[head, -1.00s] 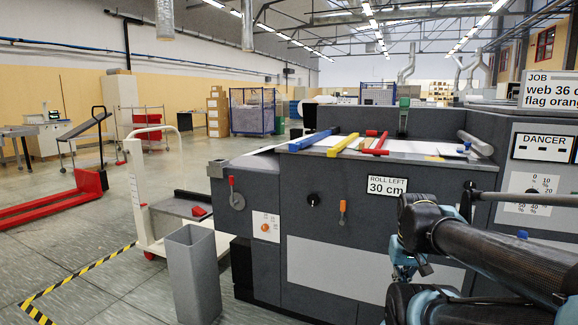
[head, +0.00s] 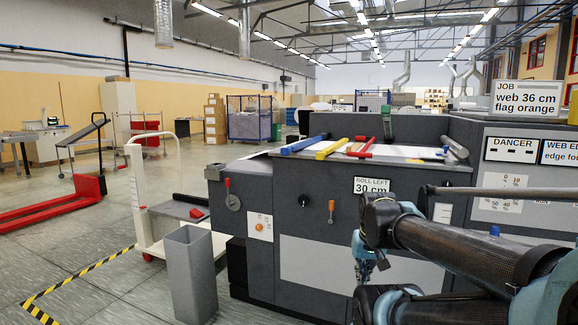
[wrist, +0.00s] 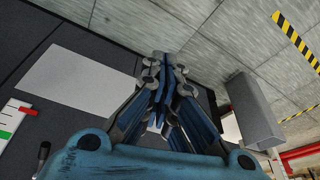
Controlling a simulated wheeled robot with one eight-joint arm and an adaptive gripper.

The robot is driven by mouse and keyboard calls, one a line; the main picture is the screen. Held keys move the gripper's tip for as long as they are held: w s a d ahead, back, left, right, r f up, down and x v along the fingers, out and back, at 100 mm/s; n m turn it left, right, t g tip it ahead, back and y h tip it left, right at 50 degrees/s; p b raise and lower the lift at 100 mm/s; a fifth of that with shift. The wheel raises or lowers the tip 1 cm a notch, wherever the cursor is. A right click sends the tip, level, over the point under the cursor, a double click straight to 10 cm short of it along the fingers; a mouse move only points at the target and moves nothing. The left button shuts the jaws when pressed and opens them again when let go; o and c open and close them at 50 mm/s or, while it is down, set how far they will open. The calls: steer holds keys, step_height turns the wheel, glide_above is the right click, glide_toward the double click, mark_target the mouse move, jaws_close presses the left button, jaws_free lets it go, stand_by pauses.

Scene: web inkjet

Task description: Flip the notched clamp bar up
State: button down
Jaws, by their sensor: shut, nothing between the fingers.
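Blue (head: 303,145), yellow (head: 331,149) and red (head: 362,147) bars lie across the top of the dark grey machine (head: 300,220) in the head view. I cannot tell at this size which one is notched. My gripper (head: 364,272) hangs in front of the machine's front face, below and apart from the bars, partly behind my own arm. In the wrist view my gripper (wrist: 162,72) has its fingers together and empty, with the machine front and floor beyond. No bar shows in the wrist view.
An orange-handled lever (head: 331,210), a black knob (head: 304,201) and a red-handled lever (head: 229,190) stick out from the front. A grey bin (head: 190,270) and a white trolley (head: 145,205) stand at left.

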steer(key=w+a+r+m+t+y, duration=0.2)
steer(key=w+a+r+m+t, duration=0.3)
steer(key=w, duration=1)
steer(key=w+a+r+m+t+y, duration=0.1)
steer(key=w+a+r+m+t, duration=0.45)
steer(key=w, duration=0.85)
steer(key=w+a+r+m+t+y, duration=0.25)
steer(key=w+a+r, duration=0.5)
steer(key=w, duration=0.75)
steer(key=w+a+m+t+h, duration=0.2)
steer(key=w+a+m+t, duration=0.4)
steer(key=m, duration=0.3)
step_height(320, 180, down, 8)
steer(key=s+m+t+h, duration=0.2)
steer(key=m+t+h, duration=0.2)
steer(key=m+h, duration=0.4)
steer(key=m, duration=0.4)
steer(key=shift+s+d+r, duration=0.2)
steer(key=shift+s+d, duration=0.1)
steer(key=shift+s, duration=0.1)
